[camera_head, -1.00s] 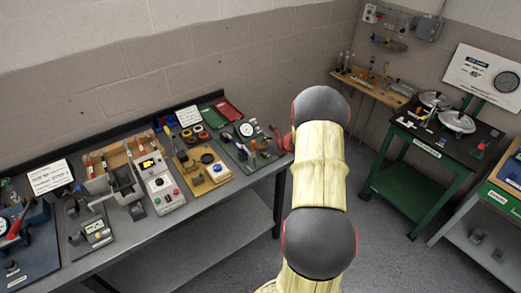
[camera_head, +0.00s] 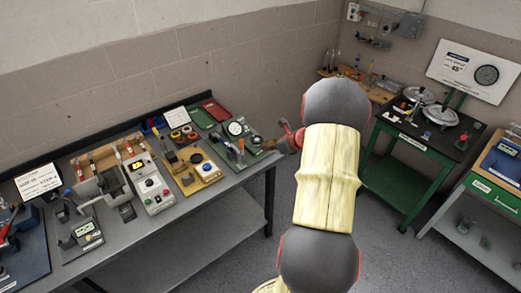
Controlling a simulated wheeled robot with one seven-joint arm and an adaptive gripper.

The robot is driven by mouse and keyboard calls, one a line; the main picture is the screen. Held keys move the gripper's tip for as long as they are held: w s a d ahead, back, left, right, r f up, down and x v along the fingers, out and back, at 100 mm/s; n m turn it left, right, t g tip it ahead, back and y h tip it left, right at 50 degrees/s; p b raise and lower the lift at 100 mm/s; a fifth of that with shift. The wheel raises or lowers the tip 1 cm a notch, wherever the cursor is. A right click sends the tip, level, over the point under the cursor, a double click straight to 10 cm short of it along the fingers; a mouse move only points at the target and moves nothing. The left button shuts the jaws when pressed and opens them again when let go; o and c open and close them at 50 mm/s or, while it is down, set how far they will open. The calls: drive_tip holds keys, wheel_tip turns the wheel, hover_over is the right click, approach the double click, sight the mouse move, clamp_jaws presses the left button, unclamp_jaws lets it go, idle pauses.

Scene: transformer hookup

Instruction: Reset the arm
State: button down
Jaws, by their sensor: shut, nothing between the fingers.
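My arm rises through the middle of the view, with a pale ribbed sleeve between dark grey joints. Its far end bends behind the upper joint toward the left bench. My gripper (camera_head: 268,144) shows small and partly hidden at the right end of that bench, beside a red wrist part. It looks shut, and I see nothing held in it. It overlaps the bench's right edge in the picture, near a board with a round white dial (camera_head: 237,128). I cannot tell whether it touches anything there.
The grey left bench (camera_head: 225,205) carries several devices, including a white unit with a yellow display (camera_head: 152,186) and a yellow board (camera_head: 203,174). A green table (camera_head: 410,180) and another bench (camera_head: 468,226) stand right. Grey floor is clear between them.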

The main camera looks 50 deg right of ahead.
drive_tip(key=shift+s+r, duration=0.3)
drive_tip(key=shift+s, duration=0.05)
drive_tip(key=shift+w, duration=0.1)
idle(0.4)
